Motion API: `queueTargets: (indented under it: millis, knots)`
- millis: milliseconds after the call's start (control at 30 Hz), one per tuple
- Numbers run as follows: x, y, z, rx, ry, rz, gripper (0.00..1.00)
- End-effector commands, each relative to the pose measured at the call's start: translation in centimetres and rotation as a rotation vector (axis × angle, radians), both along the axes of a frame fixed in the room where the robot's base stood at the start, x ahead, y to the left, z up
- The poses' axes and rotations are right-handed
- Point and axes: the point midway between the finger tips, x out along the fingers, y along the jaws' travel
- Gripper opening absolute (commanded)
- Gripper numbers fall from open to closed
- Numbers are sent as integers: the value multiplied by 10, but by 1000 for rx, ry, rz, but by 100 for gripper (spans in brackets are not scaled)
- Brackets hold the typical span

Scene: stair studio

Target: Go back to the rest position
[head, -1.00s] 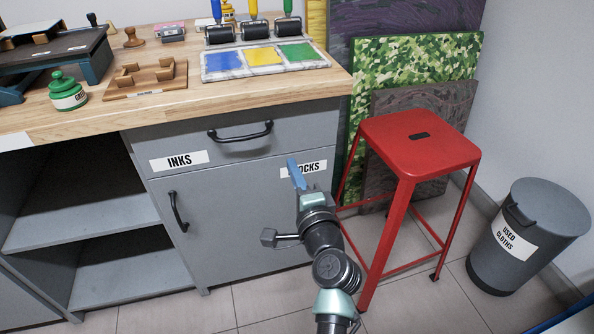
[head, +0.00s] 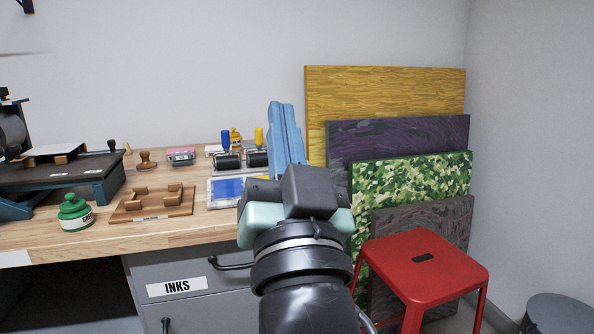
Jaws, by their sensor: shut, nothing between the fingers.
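My gripper (head: 284,106) is raised in the middle of the head view, its blue fingers pointing up and closed together with nothing held. My arm comes up from the bottom of the view. The gripper stands in front of the right end of the wooden workbench (head: 80,243) and hides part of the ink tray (head: 225,190) and the rollers (head: 228,160) behind it.
A green jar (head: 75,213), a wooden holder (head: 153,205) and a stamp (head: 146,161) stand on the bench. A red stool (head: 430,265) is to the right, before several leaning boards (head: 400,90). A grey bin (head: 560,312) is at lower right.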

Motion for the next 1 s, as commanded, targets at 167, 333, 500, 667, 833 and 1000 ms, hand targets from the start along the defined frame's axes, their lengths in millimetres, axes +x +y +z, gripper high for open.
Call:
queueTargets:
  millis: [167,333,500,667,833,1000]
  knots:
    - [-91,-10,80,-168,-246,-257,0]
    - [-106,-14,140,-194,-279,-315,0]
    - [-105,-14,191,-192,-278,-313,0]
    - [-105,-14,241,-192,-277,-311,0]
    - [-105,-14,293,-192,-276,-310,0]
    - [-105,-14,346,-191,-276,-309,0]
